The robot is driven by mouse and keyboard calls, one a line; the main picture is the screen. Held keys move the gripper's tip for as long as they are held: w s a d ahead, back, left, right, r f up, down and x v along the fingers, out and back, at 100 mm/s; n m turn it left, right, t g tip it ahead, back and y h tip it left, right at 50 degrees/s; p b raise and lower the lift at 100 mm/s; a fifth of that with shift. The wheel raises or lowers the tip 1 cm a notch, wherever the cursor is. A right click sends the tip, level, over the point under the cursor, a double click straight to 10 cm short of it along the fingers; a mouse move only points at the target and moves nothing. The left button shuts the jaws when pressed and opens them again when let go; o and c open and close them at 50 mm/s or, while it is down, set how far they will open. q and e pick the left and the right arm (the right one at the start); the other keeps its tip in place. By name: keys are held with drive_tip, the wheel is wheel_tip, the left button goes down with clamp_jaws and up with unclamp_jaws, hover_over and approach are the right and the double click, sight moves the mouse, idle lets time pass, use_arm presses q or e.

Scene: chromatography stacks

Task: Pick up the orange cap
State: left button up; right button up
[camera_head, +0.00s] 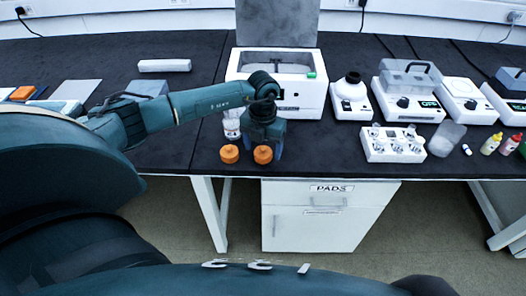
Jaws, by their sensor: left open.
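Two orange caps sit side by side near the front edge of the black bench top. The left orange cap (229,154) is clear of my gripper. The right orange cap (263,155) is directly below and in front of my left gripper (264,150). The gripper points down and is open, with one finger on each side of the right cap in the picture. I cannot tell whether the fingers touch it. My right gripper is not in view.
A white bottle (232,126) stands close behind the caps, partly hidden by my arm. A white machine with a raised lid (304,99) stands behind my gripper. A white multi-position unit (393,144) is to the right. The bench's front edge (330,176) is close below the caps.

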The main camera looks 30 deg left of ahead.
use_arm(q)
drive_tip(key=shift+f, duration=0.4)
drive_tip(key=c, duration=1.1)
